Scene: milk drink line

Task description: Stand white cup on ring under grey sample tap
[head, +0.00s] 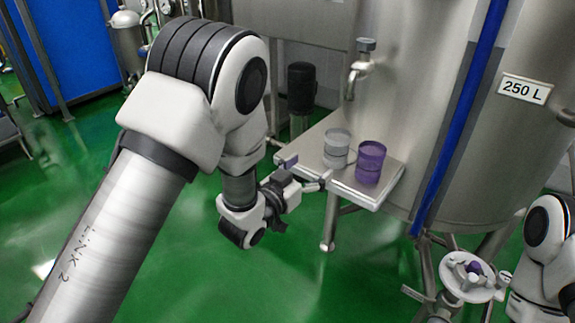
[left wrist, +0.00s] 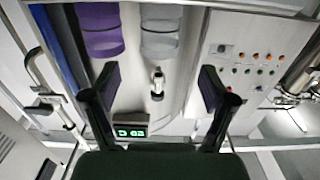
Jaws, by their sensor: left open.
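The white cup (head: 337,148), pale and translucent, stands upright on a metal shelf (head: 352,193) fixed at the tank. It also shows at the top of the left wrist view (left wrist: 160,30). The grey sample tap (head: 360,70) sticks out from the tank above the shelf; it also shows between my fingers in the left wrist view (left wrist: 157,84). My left gripper (head: 306,172) is open and empty at the shelf's left edge, a little left of the white cup and apart from it. I cannot make out a ring. My right gripper is not identifiable.
A purple cup (head: 370,162) stands close to the right of the white cup. The large tank (head: 500,150) stands behind the shelf with a blue vertical strip (head: 460,120). A round white fitting (head: 470,290) is at lower right.

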